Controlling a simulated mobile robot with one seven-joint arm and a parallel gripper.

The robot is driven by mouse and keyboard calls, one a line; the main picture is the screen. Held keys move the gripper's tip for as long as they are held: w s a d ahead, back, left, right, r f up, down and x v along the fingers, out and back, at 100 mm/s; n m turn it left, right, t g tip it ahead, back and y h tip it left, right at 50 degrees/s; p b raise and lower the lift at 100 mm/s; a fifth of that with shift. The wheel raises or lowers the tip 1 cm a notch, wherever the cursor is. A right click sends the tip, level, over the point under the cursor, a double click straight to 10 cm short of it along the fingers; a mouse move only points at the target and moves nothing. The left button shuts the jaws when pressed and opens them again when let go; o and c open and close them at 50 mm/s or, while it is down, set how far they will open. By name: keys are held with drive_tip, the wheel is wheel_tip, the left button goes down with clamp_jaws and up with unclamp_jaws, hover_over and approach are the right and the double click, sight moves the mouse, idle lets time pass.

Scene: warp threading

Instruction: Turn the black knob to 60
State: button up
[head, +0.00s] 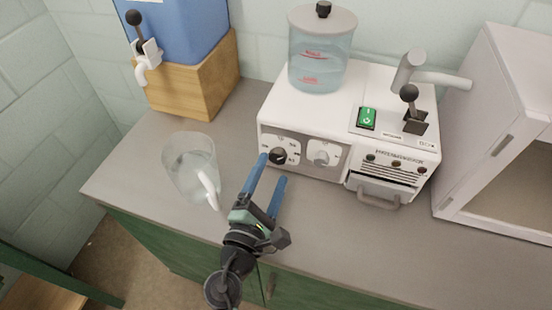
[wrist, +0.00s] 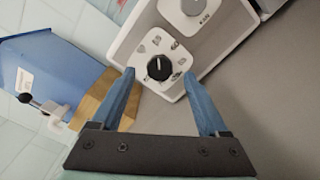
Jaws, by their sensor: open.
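The black knob (head: 278,156) is on the left dial of the white machine's front panel. In the wrist view the knob (wrist: 159,68) has a pale pointer line, and several small marks surround it on a light dial plate; I cannot read the numbers there. My gripper (head: 274,167) is open, with two blue fingers extended toward the dial. In the wrist view the fingertips of my gripper (wrist: 158,72) stand apart on either side of the knob, with visible gaps. I cannot tell whether the tips reach the knob's depth.
A clear pitcher (head: 186,172) stands left of my gripper. A blue tank (head: 187,30) on a wooden block is at back left. A white cabinet (head: 497,120) is at right.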

sight(278, 160)
drive_tip(key=shift+x, duration=1.8)
clamp_jaws()
